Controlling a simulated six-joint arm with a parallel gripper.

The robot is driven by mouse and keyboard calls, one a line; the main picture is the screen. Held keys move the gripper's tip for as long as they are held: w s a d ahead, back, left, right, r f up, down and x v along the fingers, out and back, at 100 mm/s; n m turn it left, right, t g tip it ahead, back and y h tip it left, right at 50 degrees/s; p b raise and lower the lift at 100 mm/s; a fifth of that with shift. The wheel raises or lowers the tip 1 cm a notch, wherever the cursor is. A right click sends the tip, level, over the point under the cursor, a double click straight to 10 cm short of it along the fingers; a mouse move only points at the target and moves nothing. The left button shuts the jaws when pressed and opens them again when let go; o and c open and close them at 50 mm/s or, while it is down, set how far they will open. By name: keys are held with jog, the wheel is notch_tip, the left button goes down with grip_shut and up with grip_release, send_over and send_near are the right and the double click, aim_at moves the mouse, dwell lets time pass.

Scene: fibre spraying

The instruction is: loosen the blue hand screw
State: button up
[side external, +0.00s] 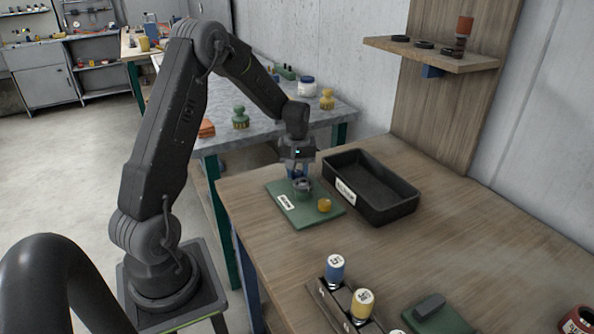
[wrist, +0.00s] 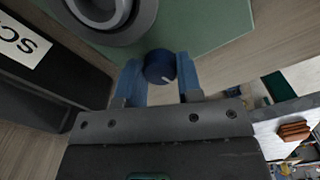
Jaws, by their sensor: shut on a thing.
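The blue hand screw (wrist: 160,66) is a round dark blue knob with a short pale line on its top. It sits at the edge of the green board (wrist: 213,22), next to a grey round fitting (wrist: 108,12). My gripper (wrist: 159,72) has its two blue fingers on either side of the knob and is shut on it. In the side external view my gripper (side external: 298,173) points down at the back of the green board (side external: 298,221); the blue screw is hard to make out there.
A black open bin (side external: 345,190) with a white label stands close right of the board. The table's right side is mostly clear.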

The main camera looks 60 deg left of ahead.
aim_at(297, 172)
jog(key=shift+n, duration=1.6)
jog(key=shift+d, duration=0.1)
jog(key=o, duration=0.9)
jog(key=shift+o, duration=0.2)
notch_tip(297, 172, up, 14)
jog(key=shift+f, duration=0.1)
